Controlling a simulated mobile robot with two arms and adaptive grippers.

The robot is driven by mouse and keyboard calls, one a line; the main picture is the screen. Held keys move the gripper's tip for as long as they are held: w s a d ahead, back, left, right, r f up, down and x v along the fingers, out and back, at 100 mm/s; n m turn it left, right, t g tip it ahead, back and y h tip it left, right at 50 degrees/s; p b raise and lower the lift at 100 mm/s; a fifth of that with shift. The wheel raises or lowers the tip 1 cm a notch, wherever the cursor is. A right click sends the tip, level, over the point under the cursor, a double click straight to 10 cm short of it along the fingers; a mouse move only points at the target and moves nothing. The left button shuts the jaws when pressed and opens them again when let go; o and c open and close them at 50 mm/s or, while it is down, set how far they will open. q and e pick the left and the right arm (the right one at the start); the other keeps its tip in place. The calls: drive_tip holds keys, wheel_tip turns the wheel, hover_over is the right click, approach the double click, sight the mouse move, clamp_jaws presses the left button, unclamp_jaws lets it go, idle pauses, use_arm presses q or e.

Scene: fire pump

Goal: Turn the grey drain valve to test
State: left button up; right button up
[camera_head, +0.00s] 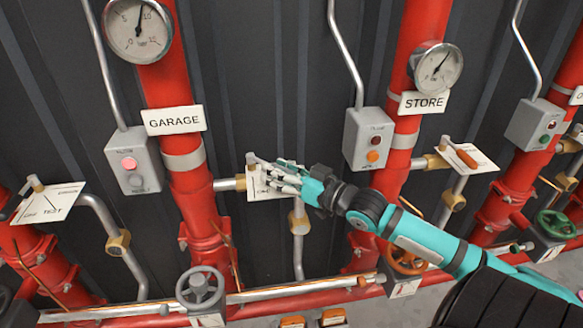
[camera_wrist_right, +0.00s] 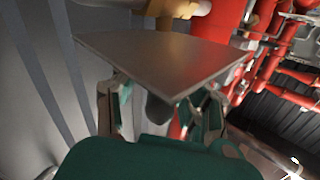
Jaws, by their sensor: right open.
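The drain valve beside the GARAGE riser has a white plate (camera_head: 262,187) and a brass stub (camera_head: 252,160) at its top left. Its lever is mostly hidden behind my right gripper (camera_head: 277,178), which reaches in over the plate from the right. In the right wrist view the plate (camera_wrist_right: 165,60) spans the space ahead of my right gripper (camera_wrist_right: 160,112). The fingers are apart, with a dark grey lever-like piece (camera_wrist_right: 160,108) between them. I cannot tell whether they touch it. My left gripper is not in view.
A similar valve plate marked TEST (camera_head: 48,203) is at the left; another valve with a red lever (camera_head: 467,158) is by the STORE riser. A grey handwheel (camera_head: 201,288) sits low on the GARAGE riser. Switch boxes (camera_head: 133,160) (camera_head: 368,138) and pipes flank my right arm.

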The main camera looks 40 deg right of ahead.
drive_tip(key=v, duration=1.2)
idle(0.5)
